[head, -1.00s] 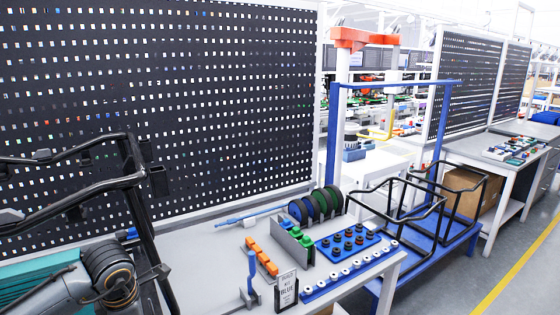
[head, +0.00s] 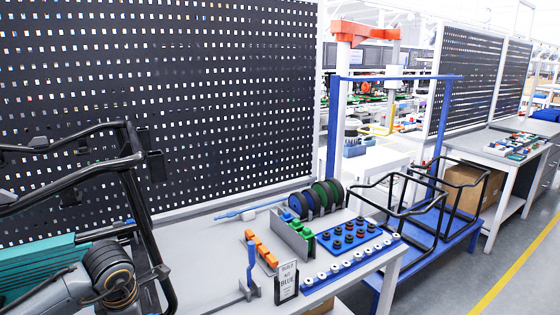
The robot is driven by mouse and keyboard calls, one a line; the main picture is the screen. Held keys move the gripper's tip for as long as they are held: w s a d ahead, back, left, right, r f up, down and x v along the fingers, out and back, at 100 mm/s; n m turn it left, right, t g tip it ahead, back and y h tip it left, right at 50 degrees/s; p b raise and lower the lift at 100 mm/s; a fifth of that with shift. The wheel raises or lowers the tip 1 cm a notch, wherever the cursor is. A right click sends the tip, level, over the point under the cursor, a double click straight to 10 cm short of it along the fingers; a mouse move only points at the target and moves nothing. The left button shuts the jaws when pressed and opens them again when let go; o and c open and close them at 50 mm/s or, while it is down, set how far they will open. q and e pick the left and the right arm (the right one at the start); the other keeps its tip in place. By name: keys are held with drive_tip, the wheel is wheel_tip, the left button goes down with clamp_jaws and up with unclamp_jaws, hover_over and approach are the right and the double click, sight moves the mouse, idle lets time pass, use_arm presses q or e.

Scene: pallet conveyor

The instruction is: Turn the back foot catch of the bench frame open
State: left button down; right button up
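A black tubular frame (head: 138,195), which looks like the bench frame, stands large at the left of the head view. Small dark blocks sit on its tubes, one of them (head: 157,165) on the right upright. I cannot tell which part is the back foot catch or whether it is open. The frame's lower end is hidden or outside the picture. A grey and dark arm joint (head: 110,268), mine, is at the lower left, in front of or beside the frame. Neither of my grippers shows.
A grey bench (head: 225,285) carries orange and green clips, dark discs, a blue peg tray (head: 325,243) and a sign card (head: 286,281). Two black frames (head: 440,205) stand on a blue pallet cart (head: 400,255) at right. The floor beyond is clear.

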use_arm(q)
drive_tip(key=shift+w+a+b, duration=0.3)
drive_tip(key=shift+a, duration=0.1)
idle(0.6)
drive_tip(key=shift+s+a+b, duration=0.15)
drive_tip(key=shift+b, duration=0.3)
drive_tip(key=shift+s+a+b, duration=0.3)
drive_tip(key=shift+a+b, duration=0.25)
drive_tip(key=shift+b, duration=0.55)
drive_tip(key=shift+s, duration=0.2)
idle(0.3)
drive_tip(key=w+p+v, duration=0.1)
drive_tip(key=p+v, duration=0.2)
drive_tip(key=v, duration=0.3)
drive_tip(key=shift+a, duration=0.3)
